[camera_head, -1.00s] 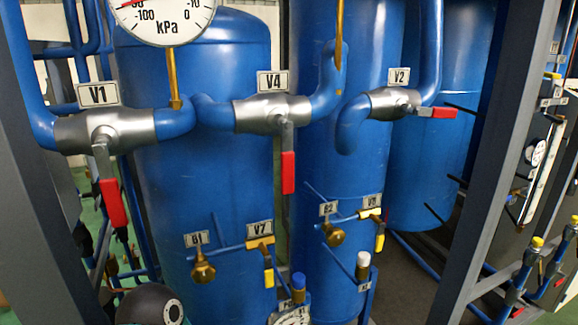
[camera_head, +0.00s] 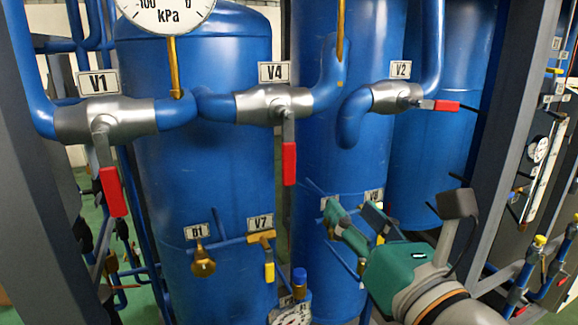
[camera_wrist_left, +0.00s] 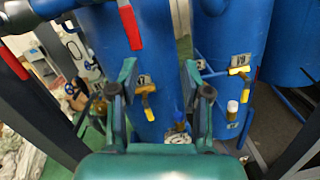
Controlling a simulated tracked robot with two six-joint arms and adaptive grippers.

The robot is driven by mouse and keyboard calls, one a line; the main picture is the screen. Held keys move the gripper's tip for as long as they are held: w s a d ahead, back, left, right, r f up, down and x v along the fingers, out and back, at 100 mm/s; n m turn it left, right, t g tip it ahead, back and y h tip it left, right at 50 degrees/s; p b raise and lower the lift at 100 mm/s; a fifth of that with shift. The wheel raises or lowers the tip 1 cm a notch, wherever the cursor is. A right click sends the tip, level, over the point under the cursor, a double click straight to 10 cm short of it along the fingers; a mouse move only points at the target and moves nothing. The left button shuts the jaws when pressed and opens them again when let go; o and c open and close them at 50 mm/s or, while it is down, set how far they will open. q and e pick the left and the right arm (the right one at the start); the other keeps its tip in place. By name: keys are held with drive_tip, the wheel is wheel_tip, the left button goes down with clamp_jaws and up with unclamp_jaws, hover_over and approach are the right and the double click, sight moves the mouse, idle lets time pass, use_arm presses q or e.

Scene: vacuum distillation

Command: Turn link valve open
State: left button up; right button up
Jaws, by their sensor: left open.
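No label here reads "link valve". Valve V4 (camera_head: 272,104) is a silver body on blue pipes in the head view's middle. Its red handle (camera_head: 289,163) hangs straight down, across the pipe. Valve V1 (camera_head: 105,120) at the left also has its red handle (camera_head: 113,191) down. Valve V2 (camera_head: 397,97) has its red handle (camera_head: 446,106) pointing right. My left gripper (camera_head: 352,208) is teal, open and empty, below and right of V4's handle. In the wrist view, small valve V7 (camera_wrist_left: 147,90) shows between the fingers (camera_wrist_left: 160,78), apart from them. My right gripper is not seen.
Blue tanks (camera_head: 205,165) stand behind the valves. Small valve V7 (camera_head: 262,238) and brass knob B1 (camera_head: 203,262) are below. A pressure gauge (camera_head: 165,12) is at the top. A dark frame post (camera_head: 497,150) stands at the right. My left gripper partly covers V8.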

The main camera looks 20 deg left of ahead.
sight(290, 168)
use_arm(q)
drive_tip(key=s+a+r+n+g, duration=0.1)
drive_tip(key=s+r+n+g, duration=0.1)
drive_tip(key=s+n, duration=0.25)
drive_tip(key=shift+m, duration=0.45)
drive_tip(key=p+x, duration=0.1)
drive_tip(key=x, duration=0.4)
drive_tip(key=p+x, duration=0.2)
drive_tip(key=x, duration=0.4)
drive_tip(key=r+p+x, duration=0.1)
drive_tip(key=p+x, duration=0.1)
drive_tip(key=x, duration=0.3)
drive_tip(key=shift+w+a, duration=0.15)
drive_tip(key=shift+a, duration=0.05)
clamp_jaws()
